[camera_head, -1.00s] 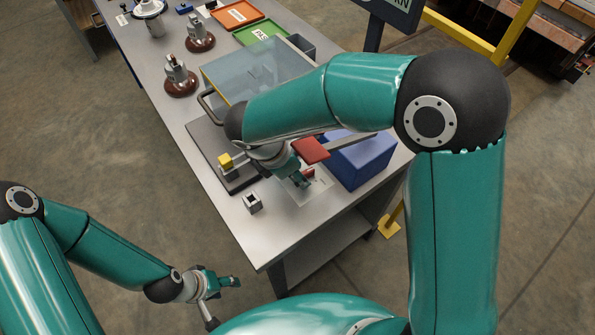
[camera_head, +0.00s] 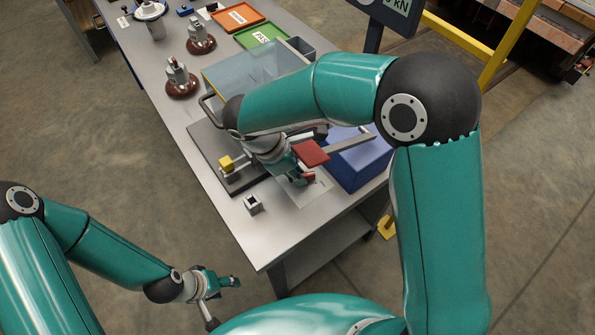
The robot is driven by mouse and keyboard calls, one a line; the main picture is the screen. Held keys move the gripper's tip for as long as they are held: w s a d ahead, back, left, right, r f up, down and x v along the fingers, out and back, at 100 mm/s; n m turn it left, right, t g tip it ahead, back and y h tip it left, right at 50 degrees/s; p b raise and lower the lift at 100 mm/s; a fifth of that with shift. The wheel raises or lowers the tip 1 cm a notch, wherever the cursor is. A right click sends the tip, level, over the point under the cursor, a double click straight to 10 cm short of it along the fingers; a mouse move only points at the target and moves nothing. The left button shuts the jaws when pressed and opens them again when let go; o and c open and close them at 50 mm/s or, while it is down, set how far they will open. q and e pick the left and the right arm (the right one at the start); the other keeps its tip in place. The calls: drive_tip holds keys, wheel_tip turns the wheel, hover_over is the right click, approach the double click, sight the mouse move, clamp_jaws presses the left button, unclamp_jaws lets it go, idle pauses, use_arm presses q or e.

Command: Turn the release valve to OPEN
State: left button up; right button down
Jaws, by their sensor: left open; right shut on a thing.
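I cannot read the valve's position or the plate's lettering. My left gripper (camera_head: 226,282) is open and empty, off the table's front left edge and well away from the valve.
A small metal block (camera_head: 253,204) and a dark base with a yellow block (camera_head: 226,163) are to the left. A clear guard (camera_head: 250,72) stands behind.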

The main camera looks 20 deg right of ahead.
drive_tip(key=c, duration=1.2)
unclamp_jaws()
drive_tip(key=shift+r, duration=0.15)
wheel_tip(320, 180, up, 10)
